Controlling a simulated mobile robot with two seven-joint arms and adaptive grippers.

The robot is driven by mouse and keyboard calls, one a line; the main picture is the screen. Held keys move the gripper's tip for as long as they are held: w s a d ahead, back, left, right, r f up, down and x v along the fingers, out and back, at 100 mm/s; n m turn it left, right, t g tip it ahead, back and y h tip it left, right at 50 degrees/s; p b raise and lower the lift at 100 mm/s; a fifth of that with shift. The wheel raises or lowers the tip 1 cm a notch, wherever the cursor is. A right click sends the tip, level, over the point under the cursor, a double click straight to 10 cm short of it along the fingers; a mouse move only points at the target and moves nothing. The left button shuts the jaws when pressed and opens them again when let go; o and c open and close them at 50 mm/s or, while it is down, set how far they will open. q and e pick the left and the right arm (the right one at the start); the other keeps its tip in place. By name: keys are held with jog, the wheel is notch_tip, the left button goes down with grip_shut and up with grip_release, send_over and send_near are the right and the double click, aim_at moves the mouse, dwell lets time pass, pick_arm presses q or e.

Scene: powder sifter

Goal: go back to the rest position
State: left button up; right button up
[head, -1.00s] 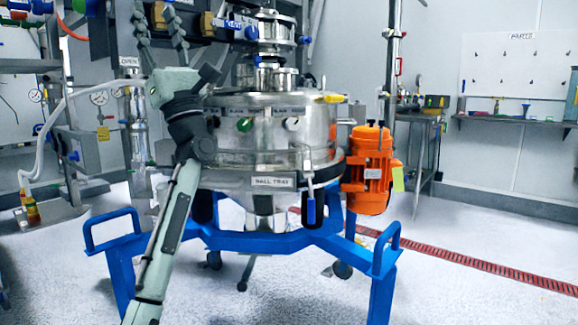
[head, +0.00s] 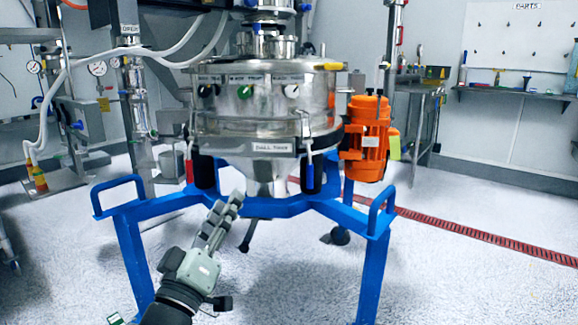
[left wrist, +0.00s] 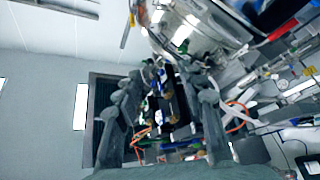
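My left gripper (head: 228,205) is low in front of the powder sifter (head: 255,110), its fingers pointing up and to the right, below the steel bowl. In the left wrist view my left gripper (left wrist: 163,85) shows two fingers spread apart with a clear gap and nothing held between them. The sifter is a round steel vessel on a blue frame (head: 130,240). My right gripper is in neither view.
An orange motor (head: 368,140) is mounted at the sifter's right side. A steel stand with white hoses (head: 85,68) is at the left. A shelf (head: 515,93) runs along the right wall. The floor at the right is clear apart from a red drain strip (head: 480,238).

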pick_arm(q)
jog(key=s+a+f+m+g+y, duration=0.1)
jog(key=s+f+m+g+y, duration=0.2)
jog(key=s+f+m+g, duration=0.9)
jog(key=s+a+f+n+g+y+p, duration=0.1)
jog(key=s+a+f+g+p, duration=0.1)
jog(key=f, duration=0.6)
jog(key=s+a+f+n+g+y+p, duration=0.2)
jog(key=s+a+f+p, duration=0.2)
jog(key=s+a+f, duration=0.3)
jog(key=s+a+f+n+g+y+p, duration=0.1)
jog(key=s+a+f, duration=0.4)
jog(key=f, duration=0.6)
jog(key=shift+s+a+n+g+y+p, duration=0.3)
jog(key=shift+s+n+g+p, duration=0.45)
jog(key=shift+p, duration=0.2)
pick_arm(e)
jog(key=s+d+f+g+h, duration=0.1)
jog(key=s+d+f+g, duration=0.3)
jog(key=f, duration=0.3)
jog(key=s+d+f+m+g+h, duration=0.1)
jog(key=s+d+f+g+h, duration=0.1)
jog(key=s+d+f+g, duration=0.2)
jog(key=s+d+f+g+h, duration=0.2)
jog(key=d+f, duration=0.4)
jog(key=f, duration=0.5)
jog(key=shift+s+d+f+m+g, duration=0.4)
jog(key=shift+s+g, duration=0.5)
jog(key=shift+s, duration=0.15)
